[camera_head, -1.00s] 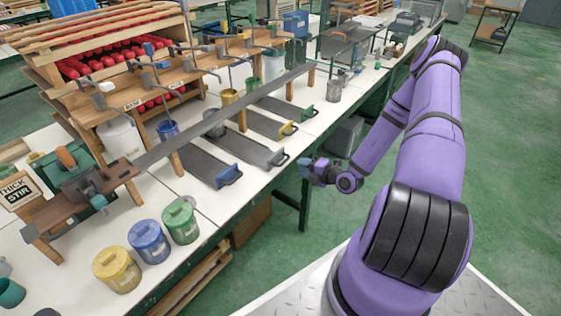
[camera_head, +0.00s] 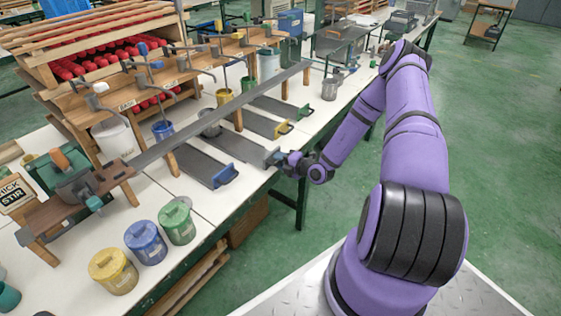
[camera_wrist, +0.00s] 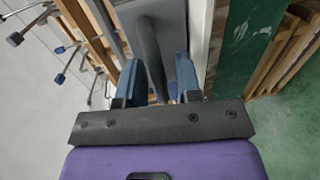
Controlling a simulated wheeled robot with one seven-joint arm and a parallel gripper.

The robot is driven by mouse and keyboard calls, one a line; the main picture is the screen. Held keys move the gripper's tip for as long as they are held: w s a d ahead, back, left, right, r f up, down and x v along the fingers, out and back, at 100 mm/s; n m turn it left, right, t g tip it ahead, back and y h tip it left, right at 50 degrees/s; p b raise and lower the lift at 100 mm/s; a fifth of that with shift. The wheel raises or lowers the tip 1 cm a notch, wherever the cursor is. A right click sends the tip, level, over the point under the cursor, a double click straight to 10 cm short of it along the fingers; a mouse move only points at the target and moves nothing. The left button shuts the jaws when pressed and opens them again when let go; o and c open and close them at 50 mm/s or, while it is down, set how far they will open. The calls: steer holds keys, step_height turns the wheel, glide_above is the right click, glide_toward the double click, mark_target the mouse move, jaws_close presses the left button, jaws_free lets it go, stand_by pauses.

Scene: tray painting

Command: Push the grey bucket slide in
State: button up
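The grey bucket slide (camera_head: 236,148) is a long dark tray on the white bench, between the blue-handled slide and the yellow-handled slide. It reaches out to the bench's front edge. A grey bucket (camera_head: 210,124) stands near its back end, partly under a long dark rail. My gripper (camera_head: 279,158) is at the slide's front end and covers its handle in the head view. In the wrist view, the two blue fingers of my gripper (camera_wrist: 158,78) are apart, with a dark grey bar (camera_wrist: 148,50) between them. Gaps show beside the bar.
The blue-handled slide (camera_head: 204,168) lies to the left and the yellow-handled slide (camera_head: 263,123) to the right. The dark rail (camera_head: 225,110) runs above the slides' back ends. Yellow, blue and green lidded pots (camera_head: 146,243) stand at the front left. Open floor lies in front of the bench.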

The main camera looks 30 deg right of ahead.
jaws_close()
steer(key=shift+r+x, duration=0.2)
steer(key=shift+x, duration=0.85)
steer(key=shift+r+x, duration=0.25)
steer(key=shift+x, duration=0.8)
steer(key=shift+o, duration=1.2)
jaws_free()
steer(key=shift+w, duration=0.1)
steer(key=v, duration=1)
steer(key=shift+s, duration=0.4)
steer(key=shift+d+r, duration=0.1)
